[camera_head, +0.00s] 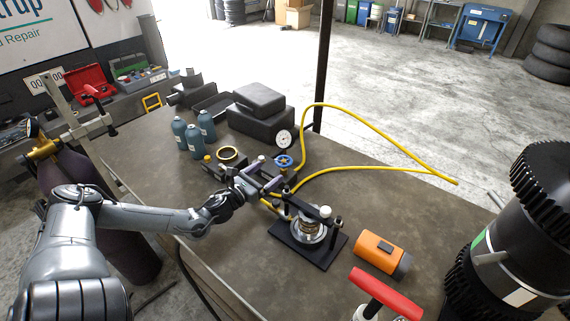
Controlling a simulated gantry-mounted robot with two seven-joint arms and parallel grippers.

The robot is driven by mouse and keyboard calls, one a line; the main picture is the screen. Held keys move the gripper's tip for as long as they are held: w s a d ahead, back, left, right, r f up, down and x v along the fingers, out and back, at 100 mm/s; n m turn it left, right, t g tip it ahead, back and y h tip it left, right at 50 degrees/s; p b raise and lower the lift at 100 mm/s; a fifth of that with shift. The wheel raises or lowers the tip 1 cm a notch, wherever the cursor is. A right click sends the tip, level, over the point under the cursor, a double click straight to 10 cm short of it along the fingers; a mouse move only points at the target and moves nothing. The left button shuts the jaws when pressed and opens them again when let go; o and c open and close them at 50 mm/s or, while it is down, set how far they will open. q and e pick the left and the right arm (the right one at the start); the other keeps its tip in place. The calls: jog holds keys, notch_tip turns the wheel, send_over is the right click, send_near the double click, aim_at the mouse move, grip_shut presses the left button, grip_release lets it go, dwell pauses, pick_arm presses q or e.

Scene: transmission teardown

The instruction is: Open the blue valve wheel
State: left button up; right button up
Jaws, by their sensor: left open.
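The blue valve wheel (284,161) sits on a small fitting near the middle of the workbench, in the head view. A round white pressure gauge (285,139) stands just behind it, and a yellow hose (345,168) runs from this area to the right. My left gripper (269,176) reaches in from the left and is open. Its fingers are close to the wheel, at its near left side. I cannot tell whether they touch it. My right gripper is not in view.
A black fixture with a coiled spring (309,230) stands in front of the gripper. An orange device (380,253) and a red handle (385,293) are at the right front. Blue bottles (194,138) and a black case (259,110) are behind. A large geared cylinder (515,240) rises at the right.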

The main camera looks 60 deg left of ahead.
aim_at(285, 159)
pick_arm(q)
jog(key=b+x, duration=0.3)
jog(key=x, duration=0.4)
jog(key=shift+w+a, duration=0.1)
jog(key=shift+w, duration=0.15)
jog(key=shift+x, duration=1.15)
jog(key=c, duration=1)
jog(key=shift+o, duration=0.2)
jog(key=n+g+y, duration=0.1)
jog(key=y, duration=0.1)
jog(key=shift+w+n+y, duration=0.1)
jog(key=shift+n+y, duration=0.2)
jog(key=shift+n, duration=0.1)
jog(key=n+g+y, duration=0.2)
jog(key=y, duration=0.1)
jog(key=shift+n+b, duration=0.3)
jog(key=shift+b, duration=0.1)
jog(key=shift+y, duration=0.4)
